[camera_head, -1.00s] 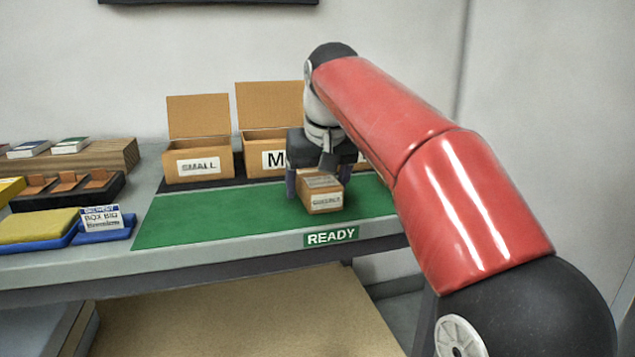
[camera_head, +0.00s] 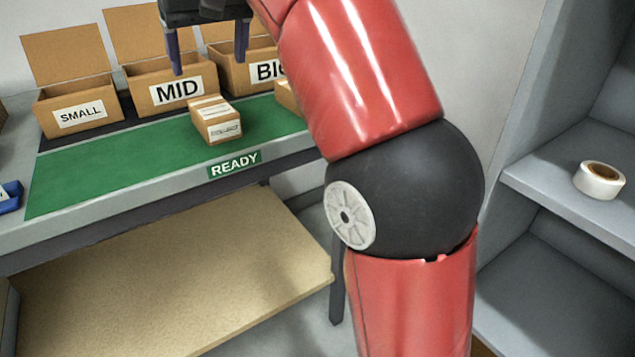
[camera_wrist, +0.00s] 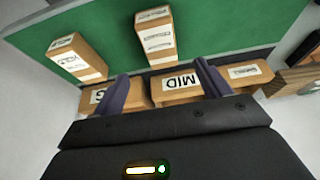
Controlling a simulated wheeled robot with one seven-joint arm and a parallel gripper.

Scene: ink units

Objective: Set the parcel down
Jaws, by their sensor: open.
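The parcel (camera_head: 215,119), a small brown carton with white labels, rests on the green mat (camera_head: 110,166) in front of the MID box. It also shows in the wrist view (camera_wrist: 155,36), standing on the green. My gripper (camera_head: 208,65) is open and empty, raised above the MID box and apart from the parcel. Its two fingers (camera_wrist: 160,88) show spread in the wrist view. A second carton (camera_head: 288,97) on the mat is partly hidden by my arm; the wrist view shows it more fully (camera_wrist: 78,60).
Open boxes labelled SMALL (camera_head: 80,112), MID (camera_head: 178,92) and BIG (camera_head: 245,72) stand behind the mat. A READY label (camera_head: 235,164) is on the table's front edge. A tape roll (camera_head: 599,180) sits on a grey shelf at right. The mat's left part is clear.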

